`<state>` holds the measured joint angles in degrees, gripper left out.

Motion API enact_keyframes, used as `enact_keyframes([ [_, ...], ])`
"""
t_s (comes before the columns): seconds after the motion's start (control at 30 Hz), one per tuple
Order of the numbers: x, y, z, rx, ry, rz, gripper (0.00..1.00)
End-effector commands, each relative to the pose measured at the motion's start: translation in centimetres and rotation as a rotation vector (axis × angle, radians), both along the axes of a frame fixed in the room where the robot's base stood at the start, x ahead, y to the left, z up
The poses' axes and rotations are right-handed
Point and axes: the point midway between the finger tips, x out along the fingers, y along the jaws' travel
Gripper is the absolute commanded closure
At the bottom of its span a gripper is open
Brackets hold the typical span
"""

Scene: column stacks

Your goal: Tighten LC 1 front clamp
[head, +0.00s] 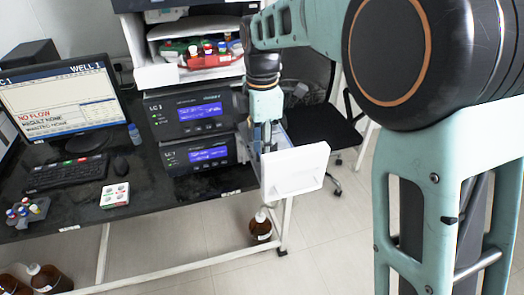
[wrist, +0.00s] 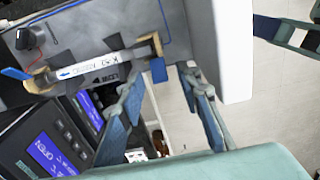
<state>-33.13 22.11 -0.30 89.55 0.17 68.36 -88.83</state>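The column (wrist: 95,65), a grey tube with a white label, lies across a grey compartment in the wrist view, held at both ends by tan clamps. The right-end clamp (wrist: 148,44) has a blue tab (wrist: 158,70) hanging down. The left-end clamp (wrist: 40,82) has a blue lever (wrist: 14,73) pointing left. I cannot tell which one is the front clamp. My gripper (wrist: 163,80) is open, its fingertips on either side of and just below the right blue tab, with nothing held. In the head view my gripper (head: 264,138) is beside the LC 1 unit (head: 192,112); the clamps are hidden there.
A white panel (head: 295,171) juts out at the bench's right edge, close to my gripper. A second unit (head: 200,155) sits below LC 1. A monitor (head: 62,97) reads NO FLOW. A brown bottle (head: 260,228) stands on the floor below.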

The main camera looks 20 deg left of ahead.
Motion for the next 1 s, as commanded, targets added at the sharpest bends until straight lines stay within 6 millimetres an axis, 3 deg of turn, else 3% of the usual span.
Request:
enact_keyframes([
  [0.4, 0.04, -0.02, -0.94, 0.001, -0.001, -0.001, 0.68],
  [0.7, 0.04, -0.02, -0.92, 0.001, -0.001, -0.001, 1.0],
  [1.0, 0.11, -0.12, -0.84, 0.015, 0.007, -0.004, 1.0],
])
